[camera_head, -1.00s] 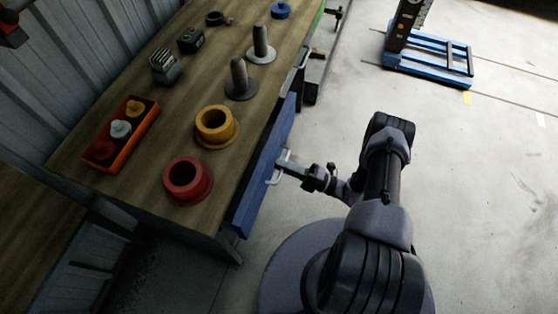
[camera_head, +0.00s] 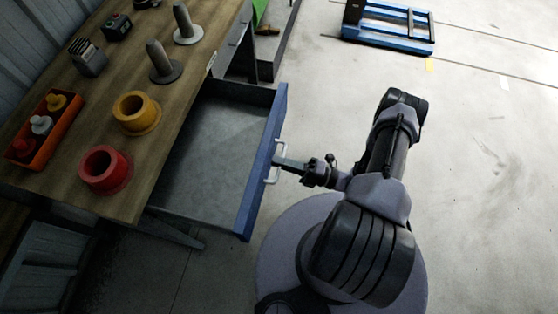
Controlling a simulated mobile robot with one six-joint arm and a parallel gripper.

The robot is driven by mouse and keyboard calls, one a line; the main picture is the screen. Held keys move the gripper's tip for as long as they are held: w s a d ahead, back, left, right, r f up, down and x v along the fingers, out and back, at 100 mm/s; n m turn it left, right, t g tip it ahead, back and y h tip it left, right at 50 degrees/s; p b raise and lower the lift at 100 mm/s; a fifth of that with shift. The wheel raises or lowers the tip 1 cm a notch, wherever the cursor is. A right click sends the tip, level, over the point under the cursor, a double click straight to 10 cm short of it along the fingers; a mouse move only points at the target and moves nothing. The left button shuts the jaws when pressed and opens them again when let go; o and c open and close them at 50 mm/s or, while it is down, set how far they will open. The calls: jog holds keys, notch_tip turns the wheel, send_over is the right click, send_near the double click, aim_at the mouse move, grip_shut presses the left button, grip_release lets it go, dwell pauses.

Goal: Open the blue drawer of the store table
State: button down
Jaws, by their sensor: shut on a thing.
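The store table (camera_head: 100,140) stands at the left with a wooden top. Its blue drawer (camera_head: 258,185) is pulled well out to the right, and its grey inside (camera_head: 215,145) looks empty. A pale bar handle (camera_head: 279,160) sits on the blue front. My gripper (camera_head: 281,162) is shut on the handle, reaching it from the right. The fingertips are small and partly merge with the handle in this view.
On the tabletop are a red ring (camera_head: 105,170), a yellow ring (camera_head: 136,113), an orange tray (camera_head: 42,135) of small parts and two grey spindles (camera_head: 163,62). A blue pallet frame (camera_head: 388,27) lies at the back right. The floor to the right is clear.

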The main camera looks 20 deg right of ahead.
dwell(0.3)
jog(key=c, duration=1.8)
grip_release()
jog(key=shift+o, duration=0.2)
jog(key=v, duration=1.7)
jog(key=shift+s+d+p, duration=0.2)
jog(key=shift+p, duration=0.15)
jog(key=shift+f, duration=0.1)
